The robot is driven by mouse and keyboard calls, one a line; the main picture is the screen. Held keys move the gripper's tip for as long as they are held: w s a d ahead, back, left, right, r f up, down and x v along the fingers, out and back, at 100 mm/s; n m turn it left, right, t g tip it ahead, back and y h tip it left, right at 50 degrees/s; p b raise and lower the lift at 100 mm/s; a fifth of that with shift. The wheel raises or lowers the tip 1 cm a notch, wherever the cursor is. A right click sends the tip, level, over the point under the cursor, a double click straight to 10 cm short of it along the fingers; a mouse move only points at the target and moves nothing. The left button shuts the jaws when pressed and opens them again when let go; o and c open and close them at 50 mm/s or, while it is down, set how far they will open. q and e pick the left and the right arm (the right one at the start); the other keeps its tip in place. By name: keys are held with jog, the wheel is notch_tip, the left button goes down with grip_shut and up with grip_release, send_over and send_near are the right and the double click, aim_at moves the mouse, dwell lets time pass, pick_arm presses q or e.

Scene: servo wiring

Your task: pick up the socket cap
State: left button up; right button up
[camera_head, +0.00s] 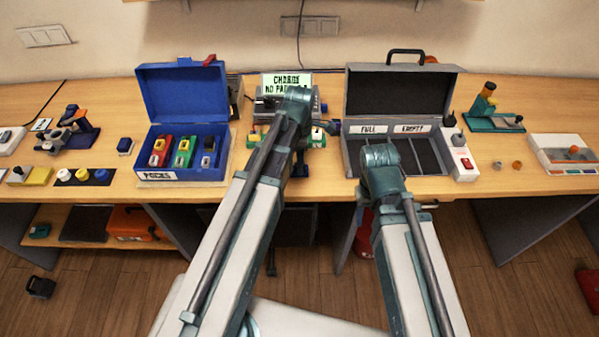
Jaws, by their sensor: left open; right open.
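Two small round pieces lie on the table at the right, a pale tan one (497,165) and an orange-brown one (517,165). Either could be the socket cap, but they are too small to tell. My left gripper (301,170) hangs below the bent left arm at the table's front middle, dark and partly hidden. It is open and well to the left of the small pieces. My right arm's bent joint stands in front of the grey case, and its gripper is hidden behind the arm.
An open blue case (185,174) with coloured packs stands at the left. An open grey case (352,162) labelled FULL and EMPTY stands right of centre. A white switch box (461,160) and a green-based tool (493,122) are near the small pieces. Bare table surrounds the pieces.

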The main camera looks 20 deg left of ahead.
pick_arm(q)
jog(key=shift+f+b, duration=0.3)
jog(key=shift+f, duration=0.5)
jog(key=shift+r, duration=0.1)
pick_arm(e)
jog(key=shift+f, duration=0.7)
pick_arm(q)
grip_shut()
jog(key=shift+r, duration=0.1)
pick_arm(e)
jog(key=shift+r, duration=0.15)
